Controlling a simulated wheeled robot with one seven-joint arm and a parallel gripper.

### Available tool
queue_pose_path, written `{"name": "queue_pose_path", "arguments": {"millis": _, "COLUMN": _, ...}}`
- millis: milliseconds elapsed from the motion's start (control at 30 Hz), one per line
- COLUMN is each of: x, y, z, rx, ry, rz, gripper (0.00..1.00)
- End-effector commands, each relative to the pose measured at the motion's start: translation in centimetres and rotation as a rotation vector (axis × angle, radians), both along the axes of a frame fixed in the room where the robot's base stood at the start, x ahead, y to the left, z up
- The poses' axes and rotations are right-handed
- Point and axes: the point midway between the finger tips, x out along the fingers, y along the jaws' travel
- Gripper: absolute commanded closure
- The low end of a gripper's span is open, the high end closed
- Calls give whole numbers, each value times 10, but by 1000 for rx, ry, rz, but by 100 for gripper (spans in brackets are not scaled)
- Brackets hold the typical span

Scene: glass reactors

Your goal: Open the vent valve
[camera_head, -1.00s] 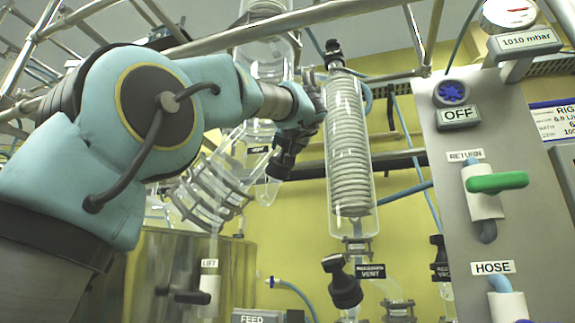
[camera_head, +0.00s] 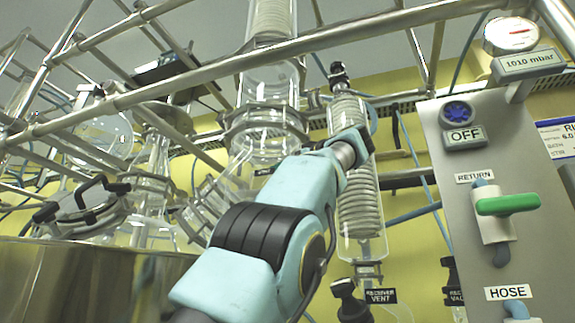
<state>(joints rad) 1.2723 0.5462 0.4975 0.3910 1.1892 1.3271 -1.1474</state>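A black valve knob (camera_head: 350,300) sits at the bottom of the view beside a black label (camera_head: 380,296) reading "RECEIVER VENT". It is below the coiled glass condenser (camera_head: 360,215), and its lower part is cut off by the frame edge. A second black fitting (camera_head: 338,76) tops the condenser; I cannot read a label on it. My gripper (camera_head: 354,146) is in front of the condenser's upper half, below the top fitting and well above the labelled knob. Its fingers are dark and partly hidden, so its opening does not show.
A metal rail (camera_head: 240,62) crosses above my arm. Glassware (camera_head: 265,125) stands just left of my gripper. The grey panel (camera_head: 450,190) at right carries a green-handled RETURN valve (camera_head: 507,203) and an OFF display (camera_head: 464,136). A steel vessel (camera_head: 90,280) fills the lower left.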

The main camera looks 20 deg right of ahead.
Motion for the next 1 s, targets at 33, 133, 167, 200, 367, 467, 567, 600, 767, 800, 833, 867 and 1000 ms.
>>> {"name": "queue_pose_path", "arguments": {"millis": 33, "x": 0, "y": 0, "z": 2, "rx": -6, "ry": -2, "rz": 7, "gripper": 94}}
{"name": "queue_pose_path", "arguments": {"millis": 133, "x": 0, "y": 0, "z": 1, "rx": -14, "ry": -3, "rz": 15, "gripper": 94}}
{"name": "queue_pose_path", "arguments": {"millis": 167, "x": 0, "y": 0, "z": 1, "rx": -16, "ry": -3, "rz": 16, "gripper": 94}}
{"name": "queue_pose_path", "arguments": {"millis": 200, "x": 0, "y": 0, "z": 1, "rx": -18, "ry": -3, "rz": 17, "gripper": 94}}
{"name": "queue_pose_path", "arguments": {"millis": 367, "x": 0, "y": 1, "z": 1, "rx": -19, "ry": -3, "rz": 19, "gripper": 94}}
{"name": "queue_pose_path", "arguments": {"millis": 467, "x": 0, "y": 1, "z": 1, "rx": -19, "ry": -4, "rz": 19, "gripper": 94}}
{"name": "queue_pose_path", "arguments": {"millis": 567, "x": 0, "y": 1, "z": 1, "rx": -19, "ry": -4, "rz": 19, "gripper": 94}}
{"name": "queue_pose_path", "arguments": {"millis": 600, "x": 0, "y": 1, "z": 1, "rx": -19, "ry": -4, "rz": 18, "gripper": 34}}
{"name": "queue_pose_path", "arguments": {"millis": 767, "x": 0, "y": 1, "z": 1, "rx": -19, "ry": -3, "rz": 19, "gripper": 16}}
{"name": "queue_pose_path", "arguments": {"millis": 800, "x": 0, "y": 1, "z": 1, "rx": -19, "ry": -3, "rz": 19, "gripper": 11}}
{"name": "queue_pose_path", "arguments": {"millis": 833, "x": 0, "y": 1, "z": 1, "rx": -19, "ry": -3, "rz": 19, "gripper": 8}}
{"name": "queue_pose_path", "arguments": {"millis": 867, "x": 0, "y": 1, "z": 1, "rx": -19, "ry": -3, "rz": 19, "gripper": 8}}
{"name": "queue_pose_path", "arguments": {"millis": 1000, "x": 0, "y": 1, "z": 1, "rx": -19, "ry": -3, "rz": 19, "gripper": 8}}
